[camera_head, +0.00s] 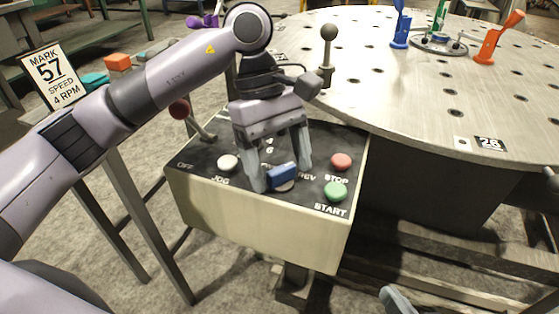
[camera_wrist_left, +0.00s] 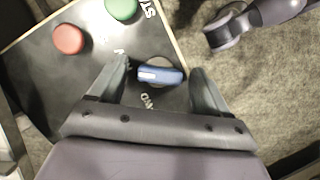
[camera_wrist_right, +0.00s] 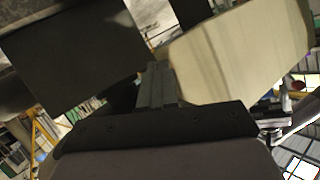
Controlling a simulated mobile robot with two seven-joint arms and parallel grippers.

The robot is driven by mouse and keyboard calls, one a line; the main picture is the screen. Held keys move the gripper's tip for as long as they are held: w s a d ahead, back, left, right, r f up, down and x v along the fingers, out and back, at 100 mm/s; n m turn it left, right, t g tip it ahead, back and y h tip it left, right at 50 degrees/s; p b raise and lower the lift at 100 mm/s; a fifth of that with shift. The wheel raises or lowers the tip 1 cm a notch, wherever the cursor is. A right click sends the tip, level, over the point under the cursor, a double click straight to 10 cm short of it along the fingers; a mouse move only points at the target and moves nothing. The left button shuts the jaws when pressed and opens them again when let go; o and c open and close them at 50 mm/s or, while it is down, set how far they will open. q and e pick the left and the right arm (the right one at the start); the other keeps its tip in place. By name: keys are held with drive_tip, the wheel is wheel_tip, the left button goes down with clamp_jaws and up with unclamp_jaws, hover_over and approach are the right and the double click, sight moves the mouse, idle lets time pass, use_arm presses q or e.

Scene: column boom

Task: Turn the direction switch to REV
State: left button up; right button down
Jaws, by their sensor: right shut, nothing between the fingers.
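The direction switch is a blue knob (camera_head: 282,175) on a round grey base, on the black top of the control box (camera_head: 265,225), beside the REV label (camera_head: 307,176). In the left wrist view the blue knob (camera_wrist_left: 160,75) lies roughly crosswise between the fingers, with a pale mark on it. My left gripper (camera_head: 282,180) reaches down over the box. It is open, with one finger on either side of the knob and gaps visible. Part of the lettering is hidden. My right gripper (camera_wrist_right: 157,75) is shut and empty, low by the box; only its tip shows at the head view's bottom edge.
The red STOP button (camera_head: 342,161) and green START button (camera_head: 335,191) are close right of the knob. A large perforated round table (camera_head: 430,85) stands behind right.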

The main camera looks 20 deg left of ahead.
use_arm(q)
drive_tip(key=p+v, duration=0.2)
drive_tip(key=v, duration=0.5)
use_arm(e)
drive_tip(key=shift+s+d+n+h, duration=0.15)
drive_tip(key=shift+d+h, duration=0.15)
drive_tip(key=shift+d, duration=0.2)
drive_tip(key=shift+s+d+n+h, duration=0.15)
drive_tip(key=shift+d+h, duration=0.15)
drive_tip(key=shift+d, duration=0.15)
use_arm(q)
drive_tip(key=shift+a, duration=0.1)
